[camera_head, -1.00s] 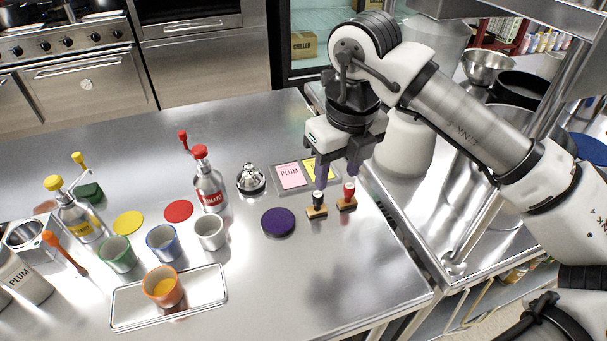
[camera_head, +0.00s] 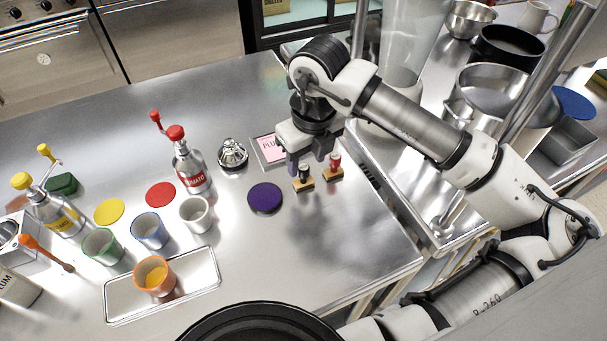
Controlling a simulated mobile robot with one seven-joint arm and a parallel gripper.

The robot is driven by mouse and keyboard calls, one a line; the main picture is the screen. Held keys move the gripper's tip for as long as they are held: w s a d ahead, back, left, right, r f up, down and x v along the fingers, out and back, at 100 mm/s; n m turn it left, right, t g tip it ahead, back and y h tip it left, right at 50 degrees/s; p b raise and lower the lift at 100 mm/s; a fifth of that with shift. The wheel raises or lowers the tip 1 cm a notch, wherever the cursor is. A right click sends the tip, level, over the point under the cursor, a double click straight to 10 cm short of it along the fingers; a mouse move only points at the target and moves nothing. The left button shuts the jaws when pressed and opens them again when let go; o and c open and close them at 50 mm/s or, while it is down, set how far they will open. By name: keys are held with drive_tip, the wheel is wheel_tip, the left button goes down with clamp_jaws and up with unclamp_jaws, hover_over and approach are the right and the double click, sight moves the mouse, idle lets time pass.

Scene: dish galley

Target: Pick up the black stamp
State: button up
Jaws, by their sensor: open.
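The black stamp (camera_head: 304,180), with a black handle and a wooden base, stands upright on the steel counter. A red stamp (camera_head: 333,169) stands close to its right. My gripper (camera_head: 306,165) points down just above and behind the black stamp, its fingers apart and nothing held between them. One finger is just left of the black handle; the other is near the red handle. I cannot tell whether either finger touches a stamp.
A purple disc (camera_head: 265,198) lies left of the stamps. A bell (camera_head: 232,153) and a red-topped bottle (camera_head: 188,165) stand farther left. The counter in front of the stamps is clear.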

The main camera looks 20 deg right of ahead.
sight(304, 168)
drive_tip(key=shift+w+a+f+p, duration=0.15)
drive_tip(key=shift+f+p, duration=0.25)
drive_tip(key=shift+f, duration=0.75)
drive_tip(key=shift+w+a+f+p, duration=0.1)
drive_tip(key=shift+f+p, duration=0.25)
drive_tip(key=shift+f, duration=0.75)
clamp_jaws()
drive_tip(key=shift+r, duration=0.1)
wheel_tip(304, 168, up, 20)
drive_tip(key=b, duration=0.3)
